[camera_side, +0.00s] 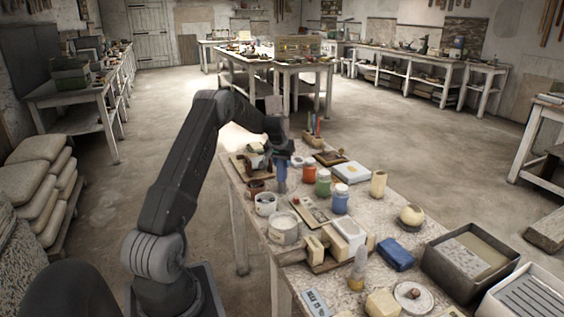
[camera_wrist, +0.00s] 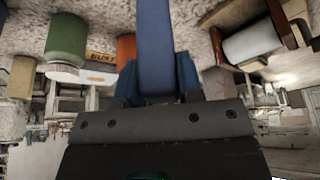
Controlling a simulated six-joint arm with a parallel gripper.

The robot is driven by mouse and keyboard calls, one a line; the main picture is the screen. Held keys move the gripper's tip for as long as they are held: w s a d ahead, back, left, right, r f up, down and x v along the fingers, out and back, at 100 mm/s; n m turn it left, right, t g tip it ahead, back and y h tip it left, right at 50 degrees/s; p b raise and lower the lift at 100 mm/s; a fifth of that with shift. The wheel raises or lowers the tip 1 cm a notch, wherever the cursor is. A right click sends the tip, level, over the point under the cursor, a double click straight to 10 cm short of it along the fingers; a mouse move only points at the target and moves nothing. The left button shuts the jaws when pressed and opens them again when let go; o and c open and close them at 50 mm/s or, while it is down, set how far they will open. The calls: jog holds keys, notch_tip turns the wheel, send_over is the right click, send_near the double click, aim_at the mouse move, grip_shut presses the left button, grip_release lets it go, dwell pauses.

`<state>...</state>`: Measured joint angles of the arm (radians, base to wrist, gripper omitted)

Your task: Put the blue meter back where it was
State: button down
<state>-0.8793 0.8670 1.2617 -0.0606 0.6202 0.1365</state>
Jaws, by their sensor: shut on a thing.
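My gripper (camera_side: 279,150) is over the far left part of the work table, jaws pointing down. It is shut on a long, narrow blue thing (camera_side: 281,177), which I take to be the blue meter. It hangs upright below the jaws, beside the red jar. In the wrist view the blue meter (camera_wrist: 155,45) runs from the top edge down to my gripper (camera_wrist: 157,95), with wider blue parts on both sides. I cannot tell whether its lower end touches the table. A separate blue block (camera_side: 396,252) lies on the table at the right.
A red jar (camera_side: 309,171), a green jar (camera_side: 323,184) and a blue jar (camera_side: 340,199) stand close to the right. A wooden board with dark items (camera_side: 246,163) lies to the left. Grey trays (camera_side: 470,262) stand at the right.

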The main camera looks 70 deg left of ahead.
jog(key=c, duration=0.8)
grip_release()
jog(key=shift+f, duration=0.1)
